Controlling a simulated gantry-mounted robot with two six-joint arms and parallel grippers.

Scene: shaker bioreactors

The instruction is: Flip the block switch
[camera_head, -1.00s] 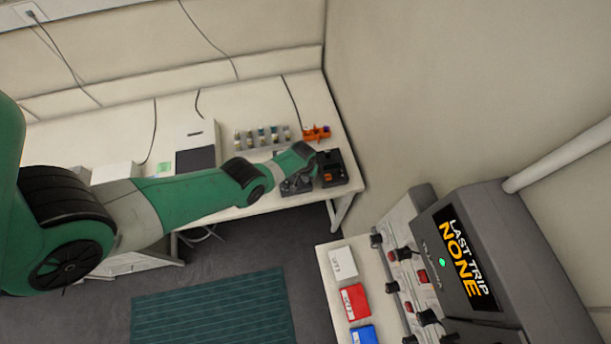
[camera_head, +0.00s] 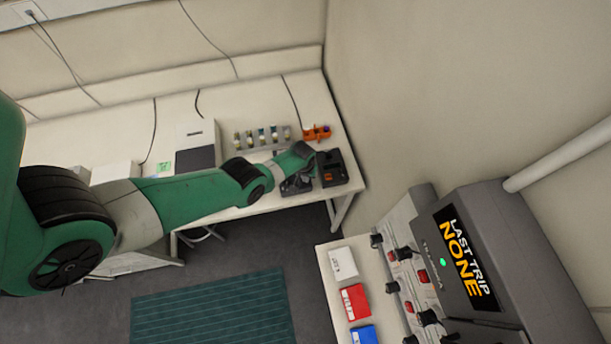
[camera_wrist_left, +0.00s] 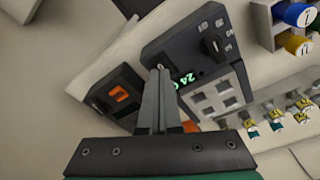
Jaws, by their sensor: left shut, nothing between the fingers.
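A dark box with an orange rocker (camera_wrist_left: 121,95) stands left of my left gripper's fingers in the left wrist view. In the head view it is the black box (camera_head: 333,167) on the back bench's right end. A dark device (camera_wrist_left: 190,48) with a green display, a black knob (camera_wrist_left: 214,45) and a grey block with square wells lies beside it. My left gripper (camera_wrist_left: 158,72) is shut and empty, its tips over the near edge of this device. I cannot tell whether they touch it. The fingers hide part of the display and most of another orange part (camera_wrist_left: 188,127). My right gripper is out of view.
A rack of small capped vials (camera_head: 262,138) and an orange item (camera_head: 316,133) stand behind the arm on the bench. At lower right are a large dark machine (camera_head: 520,265) and white, red and blue boxes. A green mat (camera_head: 215,310) lies on the floor.

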